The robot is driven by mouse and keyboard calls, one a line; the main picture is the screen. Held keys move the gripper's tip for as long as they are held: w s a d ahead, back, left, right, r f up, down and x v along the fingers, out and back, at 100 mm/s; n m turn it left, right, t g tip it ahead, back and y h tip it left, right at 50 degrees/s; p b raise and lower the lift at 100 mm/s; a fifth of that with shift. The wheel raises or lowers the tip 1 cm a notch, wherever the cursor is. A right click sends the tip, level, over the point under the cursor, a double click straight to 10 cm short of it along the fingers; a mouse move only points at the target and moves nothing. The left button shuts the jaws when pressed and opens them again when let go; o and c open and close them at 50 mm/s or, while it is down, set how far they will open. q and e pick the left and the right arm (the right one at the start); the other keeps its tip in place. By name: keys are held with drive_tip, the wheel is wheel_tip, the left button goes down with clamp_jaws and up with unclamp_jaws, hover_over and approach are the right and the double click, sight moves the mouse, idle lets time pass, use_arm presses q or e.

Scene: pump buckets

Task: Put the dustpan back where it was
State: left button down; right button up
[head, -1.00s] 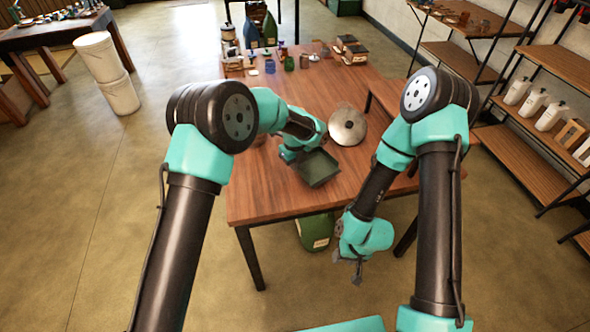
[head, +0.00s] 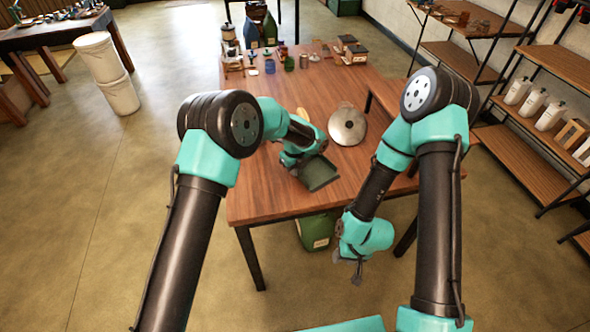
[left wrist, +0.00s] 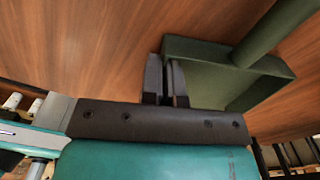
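The dark green dustpan (head: 319,174) is over the near part of the wooden table, tilted, at my left gripper. In the left wrist view the dustpan (left wrist: 215,62) shows its shallow pan and a thick round handle at the upper right. My left gripper (left wrist: 166,82) has its two fingers close together with the pan's side wall between them. In the head view the left gripper (head: 298,168) is partly hidden by its own wrist. My right gripper (head: 348,268) hangs low in front of the table, empty, with its grey fingers apart.
A round metal lid-like disc (head: 347,125) lies on the wooden table (head: 262,190), right of the left wrist. Several cups and small items stand at the table's far end. A green container (head: 315,232) is below the table. The table's near left is clear.

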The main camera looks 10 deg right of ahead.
use_arm(q)
drive_tip(key=shift+f, duration=0.1)
drive_tip(key=c, duration=1.4)
unclamp_jaws()
drive_tip(key=shift+o, duration=0.2)
wheel_tip(320, 180, up, 12)
